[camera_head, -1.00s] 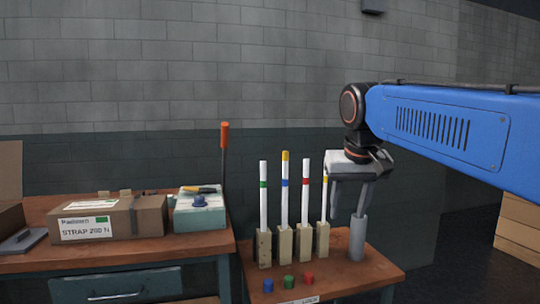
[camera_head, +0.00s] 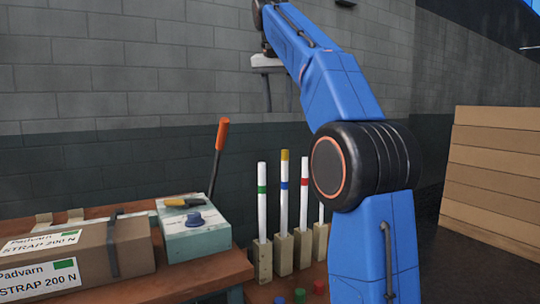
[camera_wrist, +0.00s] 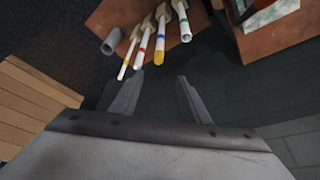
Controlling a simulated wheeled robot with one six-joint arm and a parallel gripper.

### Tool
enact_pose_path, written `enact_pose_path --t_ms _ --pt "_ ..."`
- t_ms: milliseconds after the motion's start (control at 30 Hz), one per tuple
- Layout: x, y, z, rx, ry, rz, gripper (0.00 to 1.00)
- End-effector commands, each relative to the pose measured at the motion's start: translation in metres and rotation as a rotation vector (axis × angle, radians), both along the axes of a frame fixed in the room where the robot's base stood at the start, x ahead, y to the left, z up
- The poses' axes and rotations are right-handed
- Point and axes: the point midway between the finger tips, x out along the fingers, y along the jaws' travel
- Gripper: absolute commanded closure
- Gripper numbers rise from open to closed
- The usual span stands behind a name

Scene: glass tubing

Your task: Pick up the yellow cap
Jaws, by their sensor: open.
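The yellow cap (camera_head: 284,155) sits on top of a white upright tube with a blue band (camera_head: 284,185). The tube stands in a pale block (camera_head: 283,254). In the wrist view the yellow cap (camera_wrist: 159,58) shows end-on, just beyond the gap between my fingertips. My gripper (camera_head: 279,105) is open and empty, high up with its fingers pointing down. It appears above the cap in the head view, with clear space between them. In the wrist view my gripper (camera_wrist: 160,79) shows both fingers apart with nothing between them.
White tubes with green (camera_head: 262,190) and red (camera_head: 304,183) bands stand on either side, close by. A grey cylinder (camera_wrist: 111,41) stands at the row's end. Blue (camera_head: 280,299), green and red caps lie in front. A box and an orange-handled lever (camera_head: 218,150) are left.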

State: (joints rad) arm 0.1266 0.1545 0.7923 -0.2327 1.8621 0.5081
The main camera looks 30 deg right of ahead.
Motion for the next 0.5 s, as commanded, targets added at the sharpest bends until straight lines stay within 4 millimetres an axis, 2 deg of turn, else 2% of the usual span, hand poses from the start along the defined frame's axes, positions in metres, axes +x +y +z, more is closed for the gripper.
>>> enact_pose_path --t_ms 167,500 --pt "0.004 -0.004 -0.002 0.001 -0.001 -0.014 0.58" --pt "0.017 -0.017 -0.050 0.001 0.002 -0.013 0.58"
